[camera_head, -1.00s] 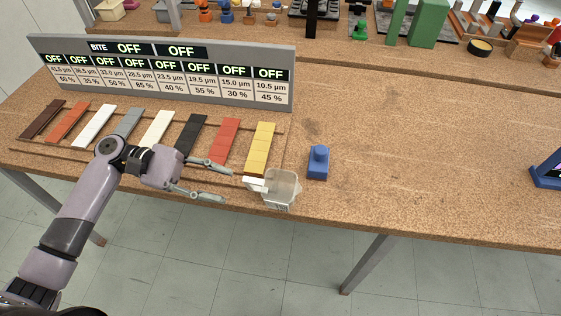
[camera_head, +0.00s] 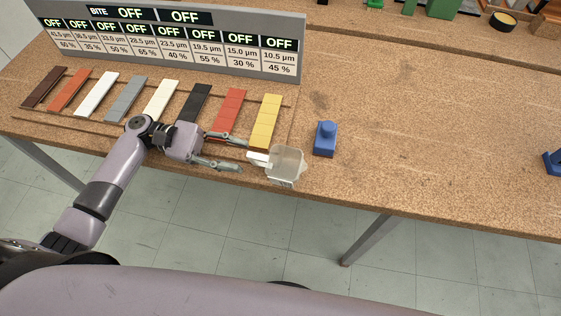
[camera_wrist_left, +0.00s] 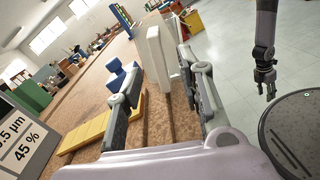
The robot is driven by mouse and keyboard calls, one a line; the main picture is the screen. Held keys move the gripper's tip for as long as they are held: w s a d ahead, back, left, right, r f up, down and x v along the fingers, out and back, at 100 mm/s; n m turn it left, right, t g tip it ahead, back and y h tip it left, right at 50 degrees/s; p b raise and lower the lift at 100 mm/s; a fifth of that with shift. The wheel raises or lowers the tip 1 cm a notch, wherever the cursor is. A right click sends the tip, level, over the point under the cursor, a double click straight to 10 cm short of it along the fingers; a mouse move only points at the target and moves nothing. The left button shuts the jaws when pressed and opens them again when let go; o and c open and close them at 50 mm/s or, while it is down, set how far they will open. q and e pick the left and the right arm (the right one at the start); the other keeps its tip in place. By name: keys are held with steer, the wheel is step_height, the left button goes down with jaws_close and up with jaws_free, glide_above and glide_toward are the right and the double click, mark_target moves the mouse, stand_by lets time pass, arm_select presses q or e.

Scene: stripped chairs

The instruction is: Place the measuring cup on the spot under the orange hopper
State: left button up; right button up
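The measuring cup (camera_head: 287,162) is a clear, squarish cup with a white handle (camera_head: 257,158). It sits near the front edge of the bench, its handle toward my left gripper (camera_head: 246,154). That gripper is open, its fingers apart, with the tips just short of the handle or beside it. In the left wrist view the white handle (camera_wrist_left: 158,58) appears between the two fingers, with no clear contact. My right gripper (camera_wrist_left: 268,90) hangs over the floor in the left wrist view; its opening is too small to judge. I cannot make out the orange hopper.
A blue block with a knob (camera_head: 325,139) stands right of the cup. Several coloured bars, including a yellow one (camera_head: 265,122), lie left and behind. A grey display panel (camera_head: 170,35) stands behind them.

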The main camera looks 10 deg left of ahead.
mark_target(255, 164)
arm_select(q)
steer(key=d, duration=0.2)
steer(key=d+p, duration=0.1)
steer(key=d, duration=0.1)
steer(key=shift+s+d+r, duration=0.1)
steer(key=shift+s+d, duration=0.1)
steer(key=shift+d, duration=0.25)
jaws_close()
arm_select(e)
steer(key=shift+s+d+r, duration=0.25)
steer(key=shift+s+r, duration=0.35)
steer(key=shift+s, duration=0.1)
